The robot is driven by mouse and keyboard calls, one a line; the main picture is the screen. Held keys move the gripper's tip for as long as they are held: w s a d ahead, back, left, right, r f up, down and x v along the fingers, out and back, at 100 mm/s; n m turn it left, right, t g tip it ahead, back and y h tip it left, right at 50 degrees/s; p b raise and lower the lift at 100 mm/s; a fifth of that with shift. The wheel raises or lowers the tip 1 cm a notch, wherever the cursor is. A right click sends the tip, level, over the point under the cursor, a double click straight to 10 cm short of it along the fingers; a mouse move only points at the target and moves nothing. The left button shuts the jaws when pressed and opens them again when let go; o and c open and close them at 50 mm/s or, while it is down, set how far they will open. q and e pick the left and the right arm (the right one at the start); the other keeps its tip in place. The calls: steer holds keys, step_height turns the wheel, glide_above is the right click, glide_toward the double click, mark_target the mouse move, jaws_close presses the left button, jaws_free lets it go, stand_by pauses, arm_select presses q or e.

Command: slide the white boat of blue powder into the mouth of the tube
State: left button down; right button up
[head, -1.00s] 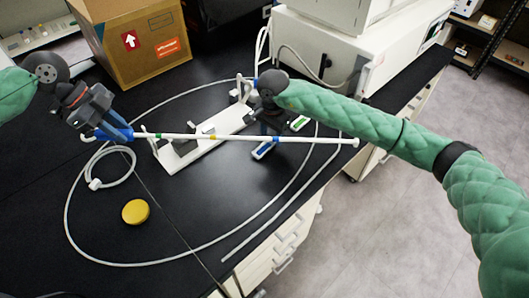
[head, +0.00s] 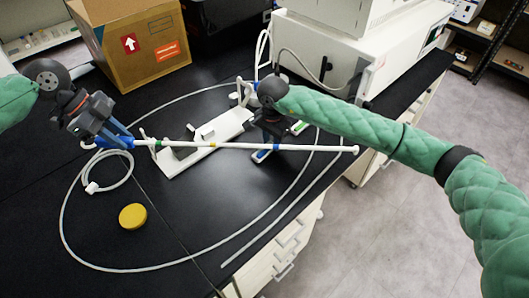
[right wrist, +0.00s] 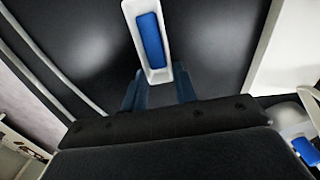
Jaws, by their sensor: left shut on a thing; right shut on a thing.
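The white boat (right wrist: 142,60) with blue powder (right wrist: 151,42) is held between the fingers of my right gripper (right wrist: 158,92), which is shut on one end of it. In the head view the boat (head: 262,156) shows beneath my right gripper (head: 270,135), partly hidden. My left gripper (head: 128,143) is shut on the left part of a long thin white tube (head: 310,148) with coloured bands. The tube lies nearly level and crosses in front of the right gripper, ending to its right. I cannot make out its mouth.
A white stand (head: 217,130) lies behind the tube. A thin hose (head: 115,269) loops over the black bench around a yellow disc (head: 132,216). A cardboard box (head: 135,45) and a white machine (head: 335,50) stand behind. The bench edge runs along the right.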

steer(key=shift+r, duration=0.15)
steer(key=shift+r, duration=2.9)
